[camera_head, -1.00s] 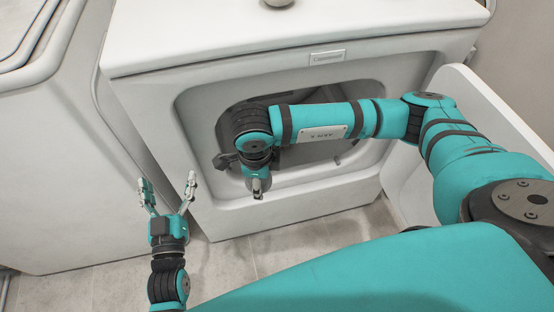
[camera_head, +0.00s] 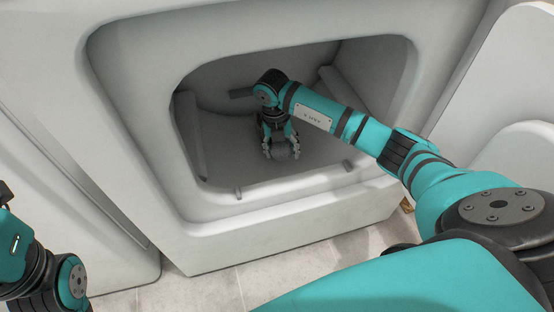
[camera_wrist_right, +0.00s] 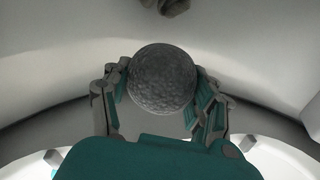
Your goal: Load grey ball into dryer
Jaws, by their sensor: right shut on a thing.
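The grey ball (camera_wrist_right: 162,78) is dark and rough, held between the two fingers of my right gripper (camera_wrist_right: 160,95) in the right wrist view. In the head view, my right gripper (camera_head: 281,150) points down inside the dryer's open drum, and the ball (camera_head: 283,153) shows small between its fingers. The white dryer (camera_head: 270,222) faces me with its opening around my right arm. My left gripper's body (camera_head: 12,248) is at the left edge of the head view, its fingers mostly cut off by the frame.
The dryer's white door (camera_head: 508,90) stands open at the right. A low lip (camera_head: 320,185) runs along the bottom of the opening. A small grey-brown thing (camera_wrist_right: 172,6) shows at the top of the wrist view, mostly cut off. Tiled floor (camera_head: 270,285) lies in front.

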